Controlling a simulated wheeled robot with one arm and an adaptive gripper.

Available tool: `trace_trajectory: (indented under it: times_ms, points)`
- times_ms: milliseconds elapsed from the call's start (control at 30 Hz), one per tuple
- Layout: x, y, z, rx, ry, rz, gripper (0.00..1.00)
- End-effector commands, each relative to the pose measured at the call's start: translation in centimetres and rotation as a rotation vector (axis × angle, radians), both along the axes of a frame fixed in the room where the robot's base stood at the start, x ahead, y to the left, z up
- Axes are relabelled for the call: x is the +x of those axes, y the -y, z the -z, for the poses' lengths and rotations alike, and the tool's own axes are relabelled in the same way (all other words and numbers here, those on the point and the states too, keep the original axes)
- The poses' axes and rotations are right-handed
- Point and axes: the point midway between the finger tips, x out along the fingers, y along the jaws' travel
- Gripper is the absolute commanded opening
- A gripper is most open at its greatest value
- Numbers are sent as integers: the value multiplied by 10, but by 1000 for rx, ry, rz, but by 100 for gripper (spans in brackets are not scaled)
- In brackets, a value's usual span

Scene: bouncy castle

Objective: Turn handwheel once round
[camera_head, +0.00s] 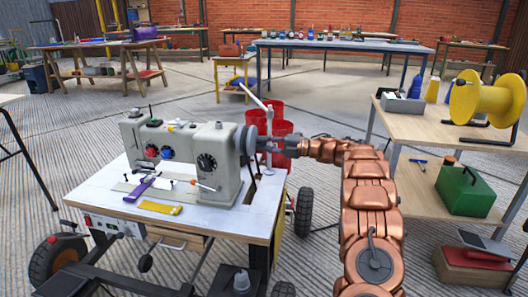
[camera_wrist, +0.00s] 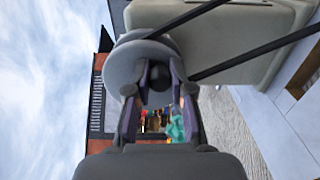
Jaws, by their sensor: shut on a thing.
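The sewing machine (camera_head: 190,155) stands on a wheeled table and has a grey handwheel (camera_head: 245,138) at its right end. The handwheel also shows in the wrist view (camera_wrist: 122,66), close ahead of the jaws. My gripper (camera_head: 262,146) reaches in from the right at the handwheel. In the wrist view my gripper (camera_wrist: 158,78) has its two fingers on either side of a dark round knob or hub (camera_wrist: 160,77) at the wheel. The fingers are shut on the handwheel part there. The exact contact is partly hidden by the fingers.
Red bins (camera_head: 272,120) stand just behind the handwheel. The machine's table (camera_head: 110,200) holds a purple item (camera_head: 140,188) and a yellow item (camera_head: 160,208). A shelf table (camera_head: 425,125) with a yellow spool (camera_head: 487,98) stands at right. Dark belts or cords (camera_wrist: 250,48) cross near the wheel.

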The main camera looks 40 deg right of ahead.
Motion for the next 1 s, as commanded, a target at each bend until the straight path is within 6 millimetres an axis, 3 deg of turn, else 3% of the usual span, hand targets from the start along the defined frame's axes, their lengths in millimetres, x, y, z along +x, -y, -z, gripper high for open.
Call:
trace_trajectory:
  times_ms: [733, 767, 1000]
  points:
    - [1, 2, -2, -63, 54, 1, 0]
    - [1, 2, -2, -63, 54, 1, 25]
    - [1, 2, -2, -62, 55, 1, 47]
